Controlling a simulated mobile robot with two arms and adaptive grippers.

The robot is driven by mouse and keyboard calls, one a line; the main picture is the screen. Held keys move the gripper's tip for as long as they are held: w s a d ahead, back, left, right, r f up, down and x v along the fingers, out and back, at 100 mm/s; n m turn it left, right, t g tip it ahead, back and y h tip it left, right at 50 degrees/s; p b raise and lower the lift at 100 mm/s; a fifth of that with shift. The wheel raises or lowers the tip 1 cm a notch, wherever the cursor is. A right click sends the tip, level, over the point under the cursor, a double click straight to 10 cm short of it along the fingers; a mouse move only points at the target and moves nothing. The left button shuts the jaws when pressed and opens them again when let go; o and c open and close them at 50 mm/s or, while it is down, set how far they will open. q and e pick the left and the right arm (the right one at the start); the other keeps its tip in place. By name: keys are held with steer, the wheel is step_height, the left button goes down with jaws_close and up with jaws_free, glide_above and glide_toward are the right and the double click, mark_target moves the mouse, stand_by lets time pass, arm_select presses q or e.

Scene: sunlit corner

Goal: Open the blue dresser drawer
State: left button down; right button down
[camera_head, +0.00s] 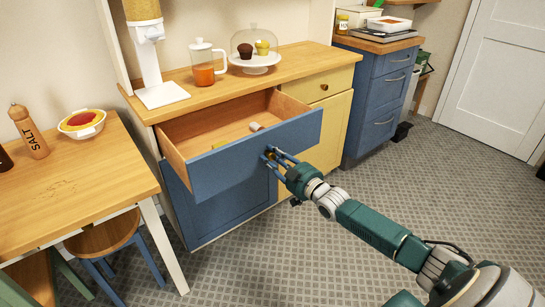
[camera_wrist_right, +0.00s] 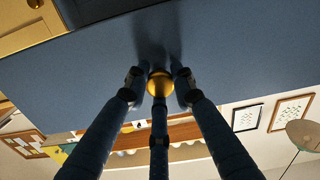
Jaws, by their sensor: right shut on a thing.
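The blue dresser drawer (camera_head: 250,155) is pulled well out of the wooden-topped dresser (camera_head: 290,62), so its inside shows. A small pale object (camera_head: 256,127) lies in it, and something yellowish shows near its front wall. My right gripper (camera_head: 272,155) is at the drawer front, shut on the round brass knob. In the right wrist view the knob (camera_wrist_right: 160,84) sits between the fingers of my right gripper (camera_wrist_right: 158,88), against the blue drawer front (camera_wrist_right: 90,75). My left gripper is not in view.
A dispenser, a pitcher (camera_head: 206,65) and a domed cake stand (camera_head: 256,62) stand on the dresser top. A wooden table (camera_head: 75,185) with stools is at the left. A yellow drawer (camera_head: 318,84) and a blue cabinet (camera_head: 378,95) are at the right. Tiled floor in front is clear.

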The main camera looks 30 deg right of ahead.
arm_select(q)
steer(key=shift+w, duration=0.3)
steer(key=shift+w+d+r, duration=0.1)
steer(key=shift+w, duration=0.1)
arm_select(e)
steer(key=c, duration=1.4)
jaws_free()
steer(key=shift+c, duration=0.2)
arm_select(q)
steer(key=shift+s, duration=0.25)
arm_select(e)
steer(key=s, duration=1.2)
steer(key=shift+d, duration=0.45)
steer(key=shift+w, duration=0.1)
